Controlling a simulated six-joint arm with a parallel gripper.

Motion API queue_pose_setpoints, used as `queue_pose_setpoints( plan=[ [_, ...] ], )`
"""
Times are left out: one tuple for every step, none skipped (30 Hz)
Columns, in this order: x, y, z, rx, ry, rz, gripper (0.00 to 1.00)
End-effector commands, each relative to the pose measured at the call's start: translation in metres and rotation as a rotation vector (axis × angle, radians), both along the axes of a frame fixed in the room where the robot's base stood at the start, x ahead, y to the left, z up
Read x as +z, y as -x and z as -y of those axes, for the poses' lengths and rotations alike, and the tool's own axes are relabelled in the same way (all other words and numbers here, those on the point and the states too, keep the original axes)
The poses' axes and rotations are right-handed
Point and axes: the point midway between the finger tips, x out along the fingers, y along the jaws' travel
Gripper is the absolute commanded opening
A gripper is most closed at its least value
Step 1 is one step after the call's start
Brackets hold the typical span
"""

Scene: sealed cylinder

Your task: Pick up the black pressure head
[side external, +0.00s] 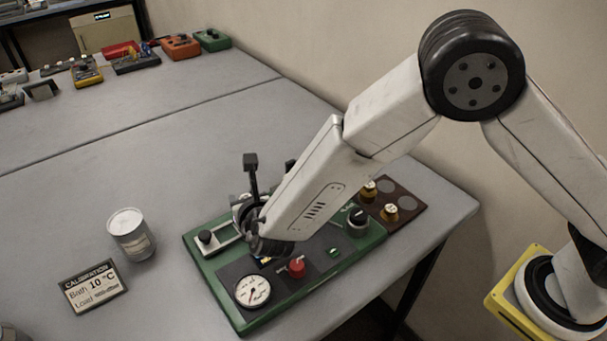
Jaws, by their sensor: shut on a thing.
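My gripper (249,222) is low over the left part of the green panel (204,267), at the end of my white forearm. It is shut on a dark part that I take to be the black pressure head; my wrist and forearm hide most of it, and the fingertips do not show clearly. A black upright piece with a blocky top (251,163) rises just behind my wrist. Whether it belongs to the head or to the fixture I cannot tell.
The panel carries a round gauge (253,290), a red knob (297,267), a black dial (357,216) and a black knob on a metal bracket (205,237). Coloured boxes sit far back; the table between is clear.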

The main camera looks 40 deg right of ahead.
Motion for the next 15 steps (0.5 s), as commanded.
queue_pose_setpoints(
  plan=[
    [0.004, 0.0, 0.0, 0.0, -0.003, 0.003, 0.0],
    [0.006, 0.0, 0.0, 0.0, -0.003, 0.003, 0.0],
    [0.009, 0.0, 0.0, 0.0, -0.002, 0.003, 0.0],
    [0.012, 0.0, 0.0, 0.0, -0.002, 0.003, 0.0],
    [0.016, -0.001, 0.0, 0.001, -0.002, 0.004, 0.0],
    [0.02, -0.001, -0.001, 0.001, -0.003, 0.005, 0.0],
    [0.024, -0.001, -0.001, 0.001, -0.003, 0.005, 0.0],
    [0.028, -0.001, 0.0, 0.001, -0.003, 0.005, 0.0],
    [0.031, 0.003, 0.001, 0.001, -0.001, 0.002, 0.0],
    [0.034, 0.006, 0.002, 0.001, -0.001, 0.002, 0.0],
    [0.037, 0.008, 0.003, 0.001, -0.001, 0.003, 0.0],
    [0.041, 0.011, 0.004, 0.001, -0.001, 0.002, 0.0],
    [0.045, 0.014, 0.005, 0.002, -0.002, 0.004, 0.0],
    [0.048, 0.017, 0.007, 0.001, -0.001, 0.003, 0.0],
    [0.054, 0.02, 0.008, 0.002, -0.002, 0.005, 0.0]
  ],
)
